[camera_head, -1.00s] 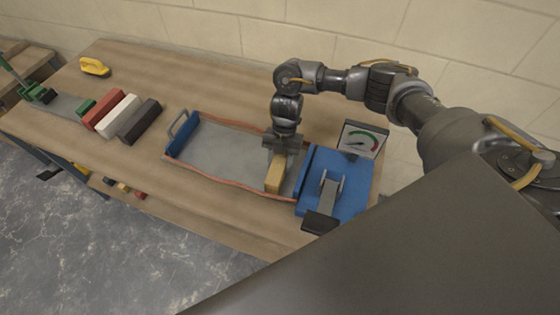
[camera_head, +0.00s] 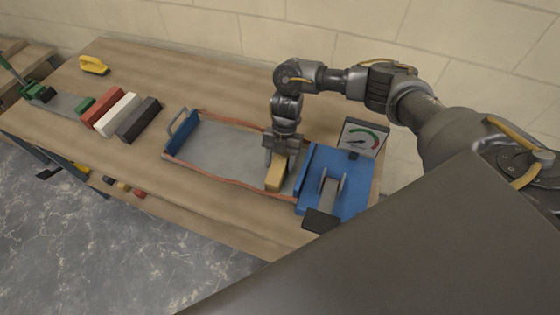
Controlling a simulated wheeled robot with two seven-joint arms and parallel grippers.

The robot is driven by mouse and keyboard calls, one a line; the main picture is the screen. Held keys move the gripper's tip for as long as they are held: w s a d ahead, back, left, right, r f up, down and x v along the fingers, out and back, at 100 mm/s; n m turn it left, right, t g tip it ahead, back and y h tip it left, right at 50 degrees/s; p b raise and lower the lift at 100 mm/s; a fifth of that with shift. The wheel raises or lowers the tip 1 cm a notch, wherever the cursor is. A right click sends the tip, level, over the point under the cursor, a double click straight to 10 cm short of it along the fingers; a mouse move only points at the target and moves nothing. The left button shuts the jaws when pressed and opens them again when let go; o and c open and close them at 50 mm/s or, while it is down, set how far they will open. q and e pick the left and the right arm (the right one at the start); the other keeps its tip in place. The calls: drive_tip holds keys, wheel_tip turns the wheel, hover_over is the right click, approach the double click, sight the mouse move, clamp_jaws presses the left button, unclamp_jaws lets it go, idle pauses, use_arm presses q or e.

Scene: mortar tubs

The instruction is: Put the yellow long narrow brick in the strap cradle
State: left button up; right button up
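The yellow long narrow brick (camera_head: 276,177) lies in the strap cradle (camera_head: 215,150), at its right end near the blue tensioner block. The cradle is a grey bed with reddish straps along its long sides and a blue end piece with a handle at the left. My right gripper (camera_head: 281,160) is directly over the far end of the brick, pointing down. Its fingers look spread, one on either side of the brick, and partly hide its far end. My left gripper is not in view.
A blue block with a lever (camera_head: 345,195) and a dial gauge (camera_head: 363,138) stand right of the cradle. Red, white and black bricks (camera_head: 118,112) lie on the left. A yellow handled tool (camera_head: 94,65) lies at the back left. The front of the table is clear.

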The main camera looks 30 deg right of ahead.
drive_tip(key=shift+o, duration=0.9)
drive_tip(key=shift+s, duration=0.1)
drive_tip(key=b+v, duration=0.1)
drive_tip(key=v, duration=0.9)
drive_tip(key=shift+d+r, duration=0.1)
drive_tip(key=shift+r, duration=0.3)
